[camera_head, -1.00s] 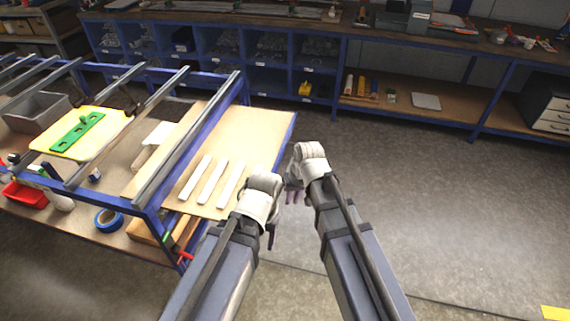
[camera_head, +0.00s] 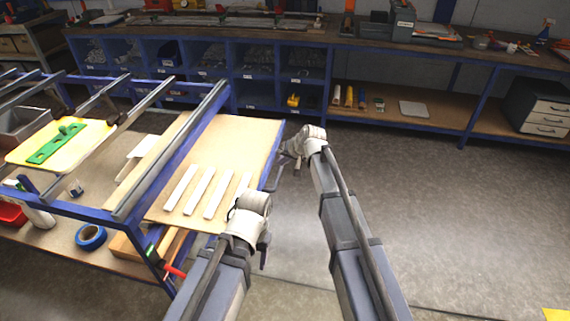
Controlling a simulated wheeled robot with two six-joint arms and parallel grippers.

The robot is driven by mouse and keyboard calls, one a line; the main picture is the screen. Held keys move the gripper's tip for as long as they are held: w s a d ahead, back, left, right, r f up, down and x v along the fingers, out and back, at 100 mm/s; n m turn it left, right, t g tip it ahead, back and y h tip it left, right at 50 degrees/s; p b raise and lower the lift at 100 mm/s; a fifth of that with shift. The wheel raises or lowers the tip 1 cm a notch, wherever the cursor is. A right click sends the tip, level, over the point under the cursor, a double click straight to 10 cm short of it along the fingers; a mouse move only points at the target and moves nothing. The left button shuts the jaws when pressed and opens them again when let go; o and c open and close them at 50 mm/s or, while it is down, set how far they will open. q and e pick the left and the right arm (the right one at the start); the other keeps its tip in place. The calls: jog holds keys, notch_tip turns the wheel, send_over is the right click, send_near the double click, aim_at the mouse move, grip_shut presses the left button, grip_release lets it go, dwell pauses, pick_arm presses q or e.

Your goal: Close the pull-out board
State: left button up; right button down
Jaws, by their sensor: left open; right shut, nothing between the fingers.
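The pull-out board (camera_head: 228,150) is a tan wooden sheet sticking out to the right from the blue-framed workbench (camera_head: 75,212). Several pale strips (camera_head: 210,190) lie on its near half. My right gripper (camera_head: 285,158) is shut and empty, close beside the board's right edge; I cannot tell whether it touches. My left gripper (camera_head: 263,243) is open and lower in the picture, near the board's front right corner, with its wrist hiding that corner. Its fingers are mostly hidden.
A yellow board with a green tool (camera_head: 57,143) rests on the bench at left. Blue tape (camera_head: 90,237) and a red clamp (camera_head: 173,270) are at its lower part. Blue shelving (camera_head: 250,75) runs along the back. The grey floor (camera_head: 440,200) at right is clear.

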pick_arm(q)
notch_tip(320, 180, down, 5)
jog(key=b, duration=0.4)
pick_arm(e)
jog(key=x, duration=0.6)
jog(key=shift+a, duration=0.1)
